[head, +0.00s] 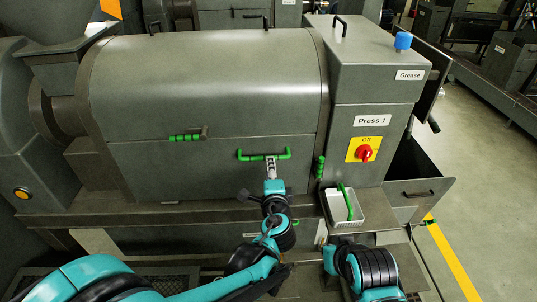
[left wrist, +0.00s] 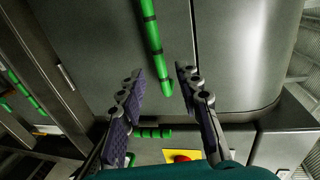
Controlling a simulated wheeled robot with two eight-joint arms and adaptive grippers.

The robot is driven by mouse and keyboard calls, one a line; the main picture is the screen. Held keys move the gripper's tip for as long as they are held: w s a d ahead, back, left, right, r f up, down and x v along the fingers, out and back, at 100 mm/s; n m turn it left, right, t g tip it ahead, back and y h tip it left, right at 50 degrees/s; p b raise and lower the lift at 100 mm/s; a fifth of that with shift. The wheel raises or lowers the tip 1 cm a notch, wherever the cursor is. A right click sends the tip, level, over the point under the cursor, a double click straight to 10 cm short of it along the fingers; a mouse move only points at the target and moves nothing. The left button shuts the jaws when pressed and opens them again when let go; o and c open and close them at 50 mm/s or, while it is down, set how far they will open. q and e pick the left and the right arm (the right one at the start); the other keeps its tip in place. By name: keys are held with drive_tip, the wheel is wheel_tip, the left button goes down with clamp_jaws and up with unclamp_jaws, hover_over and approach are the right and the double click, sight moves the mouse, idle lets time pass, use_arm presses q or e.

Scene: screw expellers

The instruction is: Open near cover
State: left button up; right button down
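The near cover (head: 215,165) is a grey panel on the press front, below the rounded top, and looks shut. My left gripper (head: 270,163) is at this handle in the head view. In the left wrist view the gripper (left wrist: 160,80) is open, with its two dark fingers spread either side of the lower end of the green handle (left wrist: 153,45). Gaps show between the fingers and the bar, so the handle is not gripped. My right arm shows at the bottom, but its gripper cannot be made out.
Green-marked latches (head: 187,136) and (head: 320,168) sit on the housing. Right of the cover is a red rotary switch (head: 365,153) on a yellow plate under the Press 1 label. A white tray (head: 343,222) with a green-handled item stands below. Floor at right is clear.

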use_arm(q)
drive_tip(key=x, duration=0.7)
drive_tip(key=shift+w+b, duration=0.25)
drive_tip(key=shift+b, duration=0.05)
clamp_jaws()
